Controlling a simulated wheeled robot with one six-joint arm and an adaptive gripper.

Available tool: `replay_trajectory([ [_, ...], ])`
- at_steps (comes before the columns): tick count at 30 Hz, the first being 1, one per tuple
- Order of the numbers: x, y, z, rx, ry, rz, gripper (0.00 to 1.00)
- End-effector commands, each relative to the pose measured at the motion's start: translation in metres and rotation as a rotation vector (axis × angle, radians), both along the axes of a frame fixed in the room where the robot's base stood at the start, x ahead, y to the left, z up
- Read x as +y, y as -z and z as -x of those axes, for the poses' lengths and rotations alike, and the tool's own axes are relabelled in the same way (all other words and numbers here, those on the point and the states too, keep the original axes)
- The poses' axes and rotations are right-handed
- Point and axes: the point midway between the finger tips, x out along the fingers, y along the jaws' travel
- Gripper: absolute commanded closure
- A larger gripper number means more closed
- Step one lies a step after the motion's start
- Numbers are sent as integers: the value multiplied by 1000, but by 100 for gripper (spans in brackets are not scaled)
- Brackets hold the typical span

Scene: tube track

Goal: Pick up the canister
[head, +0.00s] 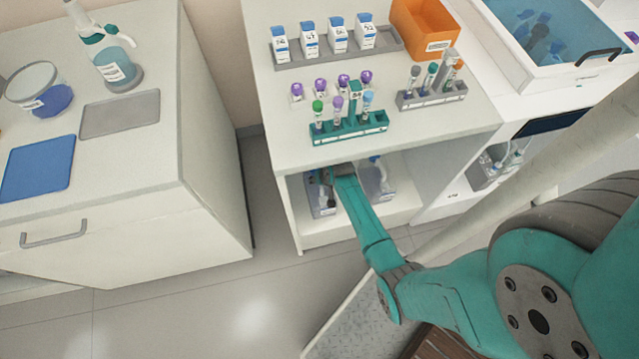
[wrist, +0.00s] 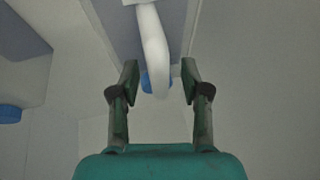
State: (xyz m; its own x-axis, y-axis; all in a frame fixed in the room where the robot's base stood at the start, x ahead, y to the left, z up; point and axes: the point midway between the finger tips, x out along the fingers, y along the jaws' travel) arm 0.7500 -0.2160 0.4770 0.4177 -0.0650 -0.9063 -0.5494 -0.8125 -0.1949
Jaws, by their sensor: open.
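In the wrist view, a white curved handle or spout (wrist: 152,50) comes down between my fingers, with a blue cap (wrist: 156,82) behind its lower end. It appears to belong to the canister, whose body is mostly out of frame. My gripper (wrist: 158,84) is open, its fingers on either side of the cap, with gaps visible; contact cannot be told. A second pale container with a blue cap (wrist: 10,113) is at the left edge. In the head view, my arm reaches into the shelf under the bench, and the gripper end is largely hidden by the benchtop.
A clear bin (head: 380,182) stands right of my arm on the lower shelf (head: 402,212). The benchtop (head: 440,125) above carries a green tube rack (head: 350,130), a grey tube rack (head: 432,96) and an orange bin (head: 420,28). A white cabinet (head: 205,215) stands left, across clear floor.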

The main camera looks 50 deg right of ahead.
Motion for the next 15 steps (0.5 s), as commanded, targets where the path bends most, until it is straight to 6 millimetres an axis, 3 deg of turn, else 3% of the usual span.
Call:
replay_trajectory([
  [2, 0, 0, 0, 0, 0, 0, 53],
  [3, 0, 0, 0, 0, 0, 0, 58],
  [8, 0, 0, 0, 0, 0, 0, 98],
  [15, -1, -3, -3, -6, 0, 4, 100],
])
